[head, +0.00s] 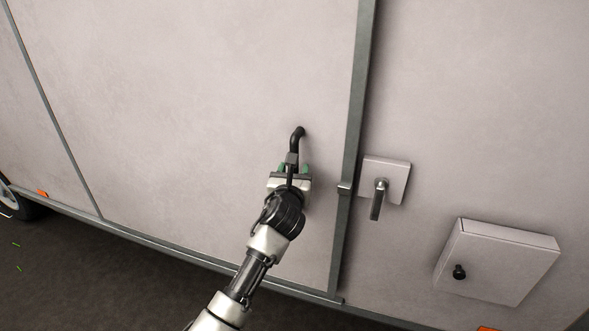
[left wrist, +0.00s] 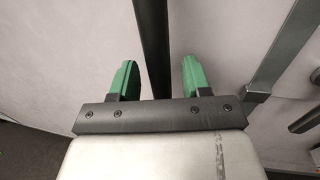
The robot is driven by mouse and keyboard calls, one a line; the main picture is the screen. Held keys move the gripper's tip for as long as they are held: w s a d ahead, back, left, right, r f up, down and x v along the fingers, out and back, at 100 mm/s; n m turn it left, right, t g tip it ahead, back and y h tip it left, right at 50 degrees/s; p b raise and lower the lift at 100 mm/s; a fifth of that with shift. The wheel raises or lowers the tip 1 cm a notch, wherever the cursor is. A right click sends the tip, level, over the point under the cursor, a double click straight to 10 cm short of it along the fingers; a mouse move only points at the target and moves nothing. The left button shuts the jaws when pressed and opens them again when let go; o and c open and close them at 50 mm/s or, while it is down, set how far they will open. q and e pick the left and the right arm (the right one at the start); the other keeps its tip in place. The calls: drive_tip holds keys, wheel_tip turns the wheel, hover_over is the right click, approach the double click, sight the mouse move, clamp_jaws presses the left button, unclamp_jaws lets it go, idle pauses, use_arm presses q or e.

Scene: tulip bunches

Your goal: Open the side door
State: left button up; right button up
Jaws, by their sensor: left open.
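The side door (head: 190,100) is a large pale panel and sits flush in its grey frame, looking shut. A black curved bar handle (head: 298,136) stands out from it near its right edge. My left gripper (head: 293,169) is at the lower part of this handle, with green fingertips open on either side. In the left wrist view the handle bar (left wrist: 154,45) runs between the two fingers, with a gap on each side. The lower end of the handle is hidden behind my gripper. My right gripper is in neither view.
A grey vertical post (head: 351,120) with a small catch (head: 344,187) borders the door. Right of it are a lever handle on a plate (head: 385,180) and a pale box with a black knob (head: 497,262). Dark ground (head: 80,270) lies below.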

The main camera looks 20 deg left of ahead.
use_arm(q)
drive_tip(key=shift+w, duration=0.4)
drive_tip(key=shift+c, duration=0.2)
clamp_jaws()
drive_tip(key=shift+a, duration=0.15)
